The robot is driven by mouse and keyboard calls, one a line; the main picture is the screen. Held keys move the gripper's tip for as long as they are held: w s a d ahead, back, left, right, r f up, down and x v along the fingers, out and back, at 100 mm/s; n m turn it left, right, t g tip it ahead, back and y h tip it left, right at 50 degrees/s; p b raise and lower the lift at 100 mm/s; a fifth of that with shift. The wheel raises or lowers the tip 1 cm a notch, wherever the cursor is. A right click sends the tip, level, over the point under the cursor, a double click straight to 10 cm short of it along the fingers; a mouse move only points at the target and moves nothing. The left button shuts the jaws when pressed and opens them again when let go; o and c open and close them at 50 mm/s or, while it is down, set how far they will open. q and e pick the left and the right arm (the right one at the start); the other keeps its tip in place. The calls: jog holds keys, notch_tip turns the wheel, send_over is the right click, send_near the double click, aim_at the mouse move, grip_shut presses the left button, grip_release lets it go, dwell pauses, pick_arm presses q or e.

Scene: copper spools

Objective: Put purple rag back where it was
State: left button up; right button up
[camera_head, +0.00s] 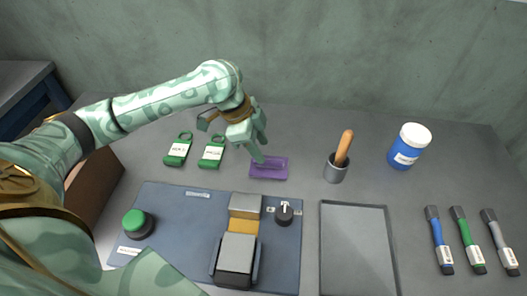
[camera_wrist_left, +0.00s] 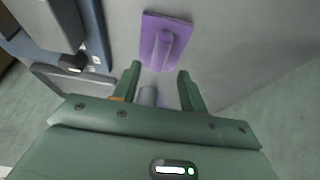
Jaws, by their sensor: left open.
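The purple rag (camera_head: 270,173) lies flat on the grey table, behind the blue panel. In the left wrist view the purple rag (camera_wrist_left: 150,50) is a flat piece with a raised ridge along its middle. My left gripper (camera_head: 261,151) is just above the rag's back left part and hides a bit of it. In the wrist view my left gripper (camera_wrist_left: 160,75) has its two fingers apart, with nothing held between them; the rag shows beyond the fingertips. My right gripper is not in view.
A grey cup (camera_head: 336,172) with a wooden-handled tool and a blue jar (camera_head: 408,147) stand to the right. Green tags (camera_head: 212,152) lie to the left. A blue panel (camera_head: 180,207) with a machine and a grey tray (camera_head: 355,245) are in front. Several markers lie far right.

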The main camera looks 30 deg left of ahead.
pick_arm(q)
jog(key=p+v, duration=0.2)
jog(key=v, duration=0.5)
jog(key=shift+r, duration=0.2)
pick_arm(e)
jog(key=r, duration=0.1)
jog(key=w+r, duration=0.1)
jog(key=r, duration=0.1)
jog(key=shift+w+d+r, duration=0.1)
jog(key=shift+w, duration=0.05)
